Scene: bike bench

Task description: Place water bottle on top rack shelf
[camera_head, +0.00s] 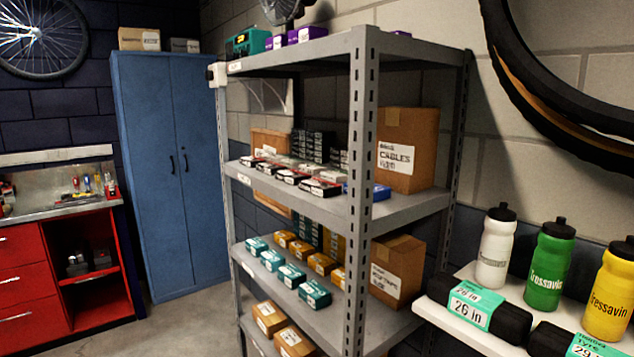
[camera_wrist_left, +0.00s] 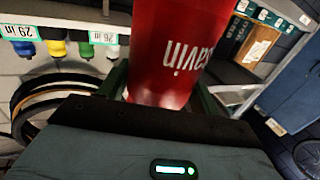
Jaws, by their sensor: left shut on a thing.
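A red water bottle (camera_wrist_left: 170,50) with white lettering fills the middle of the left wrist view. My left gripper (camera_wrist_left: 160,88) is shut on it, with a dark green finger on each side. The bottle's far end runs out of the picture. The grey metal rack (camera_head: 362,200) stands in the middle of the head view. The front right part of the top shelf looks bare. Neither gripper shows in the head view.
Lower rack shelves hold small boxes and cartons (camera_head: 408,150). A rack post rises at the front corner. Tyres (camera_head: 560,110) hang on the right wall.

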